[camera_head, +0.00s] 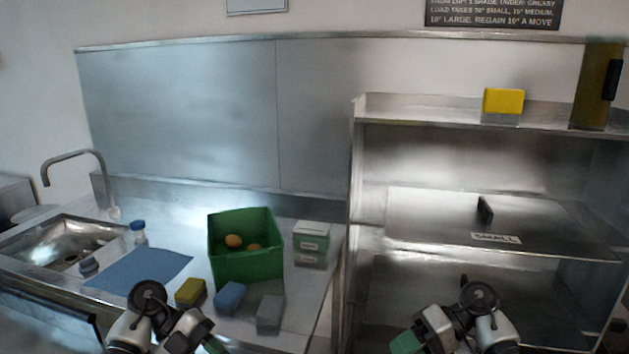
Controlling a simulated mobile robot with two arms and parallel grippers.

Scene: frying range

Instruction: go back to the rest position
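My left gripper (212,344) is low in the head view, at the front edge of the counter, with a green finger part showing at the bottom edge of the picture. My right gripper (406,343) is low in the view in front of the shelf unit, also with a green part showing. The fingertips of both are cut off or hidden, so I cannot tell whether they are open or shut. I see nothing held in either one.
A green bin (245,265) with round brown items stands on the counter, near a blue mat (139,270), white boxes (311,243) and yellow (190,292), blue (229,297) and grey blocks (270,312). A sink (60,240) is left; a metal shelf unit (480,205) is right.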

